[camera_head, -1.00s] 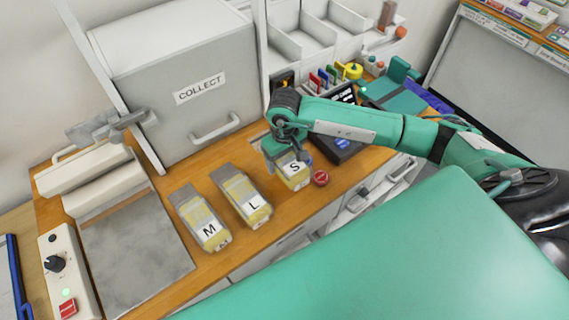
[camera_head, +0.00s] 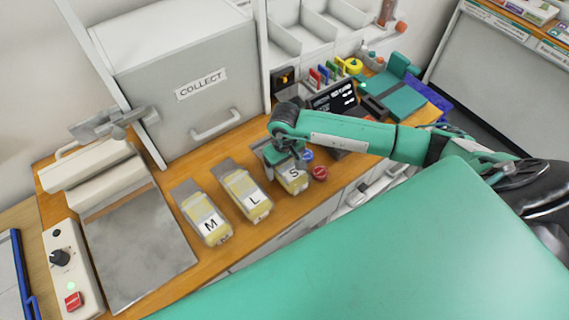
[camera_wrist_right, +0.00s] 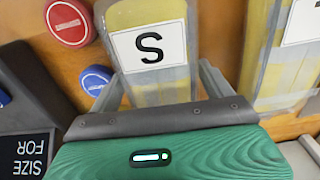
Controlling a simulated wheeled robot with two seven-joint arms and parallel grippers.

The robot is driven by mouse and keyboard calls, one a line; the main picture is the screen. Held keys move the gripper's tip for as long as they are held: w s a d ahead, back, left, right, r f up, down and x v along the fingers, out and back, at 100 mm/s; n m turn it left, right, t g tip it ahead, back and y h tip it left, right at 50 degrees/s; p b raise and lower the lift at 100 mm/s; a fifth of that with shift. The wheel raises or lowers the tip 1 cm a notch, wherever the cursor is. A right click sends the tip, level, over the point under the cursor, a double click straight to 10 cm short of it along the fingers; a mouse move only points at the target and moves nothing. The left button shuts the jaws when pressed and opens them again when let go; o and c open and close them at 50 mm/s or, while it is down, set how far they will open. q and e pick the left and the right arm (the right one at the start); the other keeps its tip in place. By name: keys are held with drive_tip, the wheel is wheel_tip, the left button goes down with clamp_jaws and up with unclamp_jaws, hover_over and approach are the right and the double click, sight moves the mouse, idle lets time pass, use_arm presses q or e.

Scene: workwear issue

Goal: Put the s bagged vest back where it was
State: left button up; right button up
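The s bagged vest (camera_head: 291,183), a clear bag with yellow and grey inside and an S label, is at the right end of a row of bags on the wooden counter. My right gripper (camera_head: 287,160) is over its back end and covers part of it. In the right wrist view the bag (camera_wrist_right: 159,82) lies between the two fingers of my right gripper (camera_wrist_right: 160,85), close along both sides, and the gripper looks shut on it. Whether its underside rests on the counter is hidden. My left gripper is not in view.
The L bag (camera_head: 243,185) lies close to the left, then the M bag (camera_head: 201,212). A red button (camera_head: 320,173) and a blue button (camera_head: 307,154) sit close on the right, before a dark display (camera_head: 334,98). The grey COLLECT locker (camera_head: 180,110) stands behind.

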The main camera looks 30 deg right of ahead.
drive_tip(key=shift+r, duration=0.1)
drive_tip(key=shift+r+p, duration=0.15)
drive_tip(key=shift+p, duration=0.2)
wheel_tip(320, 180, up, 12)
drive_tip(key=b, duration=0.5)
